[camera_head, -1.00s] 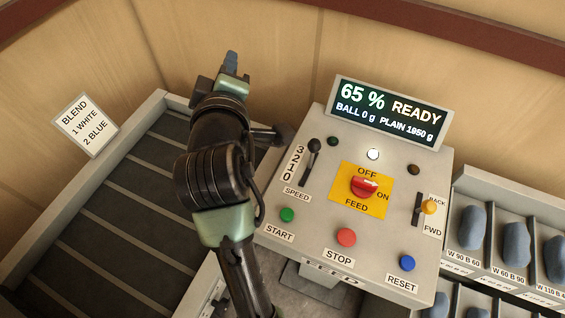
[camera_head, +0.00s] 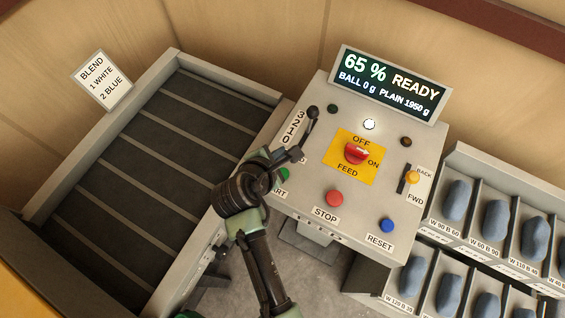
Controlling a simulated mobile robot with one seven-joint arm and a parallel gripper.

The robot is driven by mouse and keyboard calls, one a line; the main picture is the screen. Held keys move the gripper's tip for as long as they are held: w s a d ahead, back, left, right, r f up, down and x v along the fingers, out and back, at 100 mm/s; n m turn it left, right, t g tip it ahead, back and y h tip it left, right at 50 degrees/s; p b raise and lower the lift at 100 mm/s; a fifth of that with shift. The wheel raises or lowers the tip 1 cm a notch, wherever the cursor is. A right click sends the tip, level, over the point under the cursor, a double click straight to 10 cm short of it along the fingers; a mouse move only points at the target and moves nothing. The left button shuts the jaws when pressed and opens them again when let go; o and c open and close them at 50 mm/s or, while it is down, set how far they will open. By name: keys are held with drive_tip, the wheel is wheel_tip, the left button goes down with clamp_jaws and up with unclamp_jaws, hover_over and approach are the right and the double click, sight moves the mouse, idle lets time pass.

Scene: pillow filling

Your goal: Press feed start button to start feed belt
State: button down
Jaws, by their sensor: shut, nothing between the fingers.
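The green START button (camera_head: 284,174) is at the left front of the sloped control panel (camera_head: 301,206), and my arm partly hides it and its label. My gripper (camera_head: 296,154) is over the panel's left side, just behind the green button and close to the speed lever (camera_head: 311,118). Its fingers look small and dark, shut and empty. I cannot tell whether it touches the panel or the lever. The feed belt (camera_head: 150,147), dark with pale cross bars, lies empty to the left.
The panel also has a red STOP button (camera_head: 335,198), a blue RESET button (camera_head: 387,226), a red FEED knob (camera_head: 356,153) and an orange BACK/FWD lever (camera_head: 412,177). The display (camera_head: 390,84) reads 65 % READY. A rack of blue pieces (camera_head: 455,199) stands right.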

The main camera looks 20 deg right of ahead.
drive_tip(key=b, duration=0.8)
hover_over(284, 168)
drive_tip(key=s+a, duration=0.2)
wheel_tip(284, 168, down, 6)
drive_tip(key=shift+w+f, duration=0.1)
drive_tip(key=shift+f, duration=0.15)
drive_tip(key=shift+f+b, duration=0.45)
drive_tip(key=shift+f, duration=0.65)
idle(0.4)
drive_tip(key=shift+f, duration=0.4)
drive_tip(key=shift+f, duration=0.55)
idle(0.5)
drive_tip(key=shift+r, duration=0.1)
drive_tip(key=shift+r+p, duration=0.85)
drive_tip(key=shift+p, duration=0.1)
